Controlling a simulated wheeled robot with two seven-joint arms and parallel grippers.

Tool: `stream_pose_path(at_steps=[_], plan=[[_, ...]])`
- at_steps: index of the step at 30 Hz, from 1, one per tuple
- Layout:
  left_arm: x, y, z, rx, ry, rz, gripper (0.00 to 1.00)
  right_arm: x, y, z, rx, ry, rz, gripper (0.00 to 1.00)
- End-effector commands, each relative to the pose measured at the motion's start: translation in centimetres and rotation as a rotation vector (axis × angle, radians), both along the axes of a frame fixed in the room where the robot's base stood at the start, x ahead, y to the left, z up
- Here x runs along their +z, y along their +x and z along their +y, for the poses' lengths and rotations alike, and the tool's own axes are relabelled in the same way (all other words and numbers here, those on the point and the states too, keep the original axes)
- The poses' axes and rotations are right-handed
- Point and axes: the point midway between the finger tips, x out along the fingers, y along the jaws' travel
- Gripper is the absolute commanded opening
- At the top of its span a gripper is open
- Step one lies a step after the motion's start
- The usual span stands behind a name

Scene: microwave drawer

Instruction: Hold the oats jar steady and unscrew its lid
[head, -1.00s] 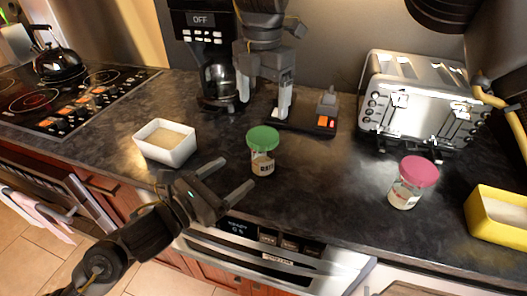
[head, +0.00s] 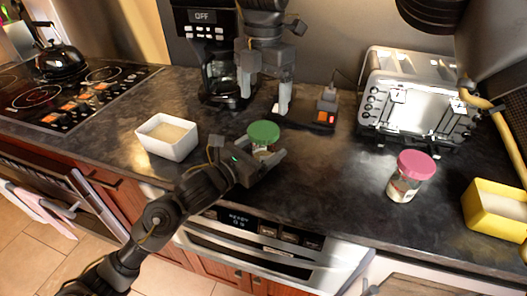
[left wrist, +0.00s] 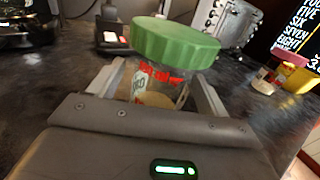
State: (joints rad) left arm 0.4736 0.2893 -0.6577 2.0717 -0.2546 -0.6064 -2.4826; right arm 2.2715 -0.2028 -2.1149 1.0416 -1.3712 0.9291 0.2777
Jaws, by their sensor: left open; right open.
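The jar (head: 262,152) with a green lid (head: 263,132) stands upright near the counter's front edge. In the left wrist view its clear body (left wrist: 158,86), with red lettering and tan contents, sits below the green lid (left wrist: 175,42). My left gripper (head: 264,157) is open, low at the counter, with one finger on each side of the jar body. Whether the fingers touch the glass I cannot tell. My right gripper (head: 264,92) is open and empty, pointing down behind and above the jar. The gripper hides much of the jar's lower part in the head view.
A white tub (head: 167,137) stands left of the jar. A pink-lidded jar (head: 409,177) and a yellow tub (head: 497,208) stand to the right. A toaster (head: 415,95), a coffee maker (head: 218,75) and a small dark device (head: 308,118) stand behind. Counter between the two jars is clear.

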Motion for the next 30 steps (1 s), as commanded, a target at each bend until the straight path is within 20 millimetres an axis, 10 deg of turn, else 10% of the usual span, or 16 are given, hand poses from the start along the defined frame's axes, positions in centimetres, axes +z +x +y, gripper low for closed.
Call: stream_pose_path(at_steps=[21, 30], plan=[[-0.05, -0.04, 0.01, 0.0, 0.0, 0.001, 0.0, -0.21, -0.06, 0.09, 0.002, 0.002, 0.005, 0.83], [-0.07, -0.04, 0.01, 0.0, 0.0, 0.001, 0.0, -0.34, -0.15, 0.4, -0.409, 0.008, 0.015, 0.83]])
